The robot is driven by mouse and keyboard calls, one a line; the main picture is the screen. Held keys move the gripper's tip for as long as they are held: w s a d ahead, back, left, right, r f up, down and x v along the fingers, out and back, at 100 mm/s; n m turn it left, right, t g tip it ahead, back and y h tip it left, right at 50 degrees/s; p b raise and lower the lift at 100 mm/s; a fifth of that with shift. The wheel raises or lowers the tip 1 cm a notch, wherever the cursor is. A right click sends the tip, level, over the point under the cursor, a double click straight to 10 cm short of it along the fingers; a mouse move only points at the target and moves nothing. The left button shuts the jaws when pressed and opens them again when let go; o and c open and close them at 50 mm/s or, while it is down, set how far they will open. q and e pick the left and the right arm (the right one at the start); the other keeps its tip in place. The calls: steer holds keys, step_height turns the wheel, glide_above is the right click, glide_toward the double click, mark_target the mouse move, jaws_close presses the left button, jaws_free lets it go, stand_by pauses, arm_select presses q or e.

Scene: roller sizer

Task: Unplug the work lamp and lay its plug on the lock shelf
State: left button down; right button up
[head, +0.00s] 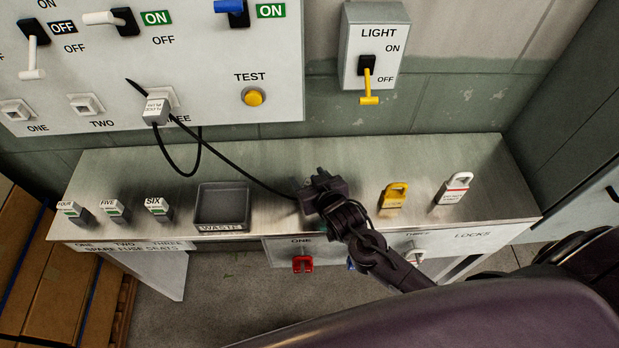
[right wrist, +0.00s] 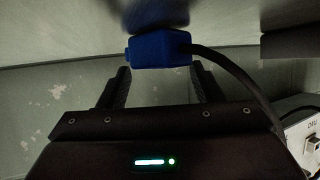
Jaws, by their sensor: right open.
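My right gripper (head: 316,192) is over the steel lock shelf (head: 290,160), right of the waste tray. In the right wrist view its fingers (right wrist: 160,78) are open, with a blue plug (right wrist: 158,50) at or just past their tips. The blue plug appears to rest against the shelf, where a blue reflection shows. A black cable leaves it; in the head view a cable (head: 245,172) runs from my gripper up to the panel. My gripper hides the blue plug in the head view. A grey labelled plug (head: 156,111) is at socket THREE. My left gripper is out of view.
The waste tray (head: 222,204) and several small labelled blocks stand on the shelf's left. A yellow padlock (head: 393,195) and a white padlock (head: 454,188) stand on its right. A red lock (head: 302,264) hangs below the front edge. The shelf behind my gripper looks bare.

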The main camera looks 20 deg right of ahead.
steer(key=b+v, duration=0.1)
steer(key=v, duration=0.5)
steer(key=shift+s+b, duration=0.3)
steer(key=shift+s, duration=0.1)
steer(key=shift+s+d+r, duration=0.1)
steer(key=shift+s+r, duration=0.3)
steer(key=shift+s, duration=0.05)
